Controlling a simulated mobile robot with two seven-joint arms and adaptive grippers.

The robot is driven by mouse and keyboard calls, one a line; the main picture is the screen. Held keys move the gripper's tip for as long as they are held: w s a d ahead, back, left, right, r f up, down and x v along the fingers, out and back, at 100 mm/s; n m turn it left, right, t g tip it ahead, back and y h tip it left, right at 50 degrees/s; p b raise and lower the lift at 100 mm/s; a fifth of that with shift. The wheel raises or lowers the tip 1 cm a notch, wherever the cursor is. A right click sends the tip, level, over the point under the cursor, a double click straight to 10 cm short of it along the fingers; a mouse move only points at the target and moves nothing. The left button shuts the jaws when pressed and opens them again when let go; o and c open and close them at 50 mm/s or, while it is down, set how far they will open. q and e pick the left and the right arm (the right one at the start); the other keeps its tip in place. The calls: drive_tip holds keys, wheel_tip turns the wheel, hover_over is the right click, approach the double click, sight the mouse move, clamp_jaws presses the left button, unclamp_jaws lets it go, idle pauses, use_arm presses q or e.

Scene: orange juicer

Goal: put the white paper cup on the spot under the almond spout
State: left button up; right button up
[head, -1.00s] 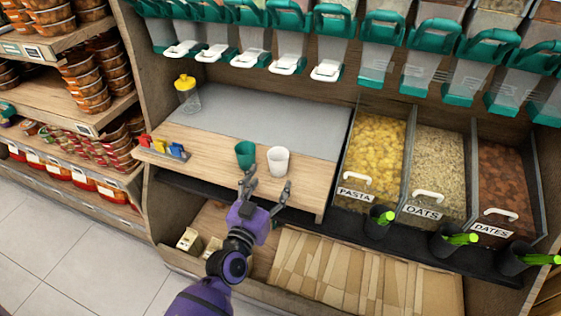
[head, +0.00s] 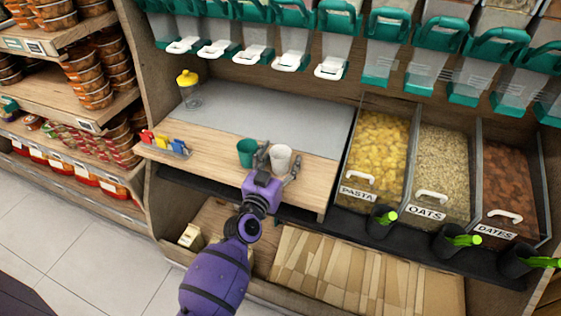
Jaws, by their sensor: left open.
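The white paper cup (head: 281,156) stands upright on the wooden counter, just right of a green cup (head: 246,151). My left gripper (head: 279,164) is open, with one finger on each side of the white cup; I cannot tell whether they touch it. Its left finger is in the narrow gap between the two cups. White spout levers (head: 291,62) hang in a row under the dispensers at the back. No label is readable on them, so I cannot tell which is almond. My right gripper is not in view.
The grey surface (head: 260,110) under the spouts is mostly clear. A jar with a yellow lid (head: 188,90) stands at its left end. A small holder with coloured items (head: 165,146) is on the counter's left. Bins of pasta (head: 378,145), oats and dates are on the right.

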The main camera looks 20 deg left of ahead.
use_arm(q)
drive_tip(key=c, duration=0.8)
drive_tip(key=shift+c, duration=0.3)
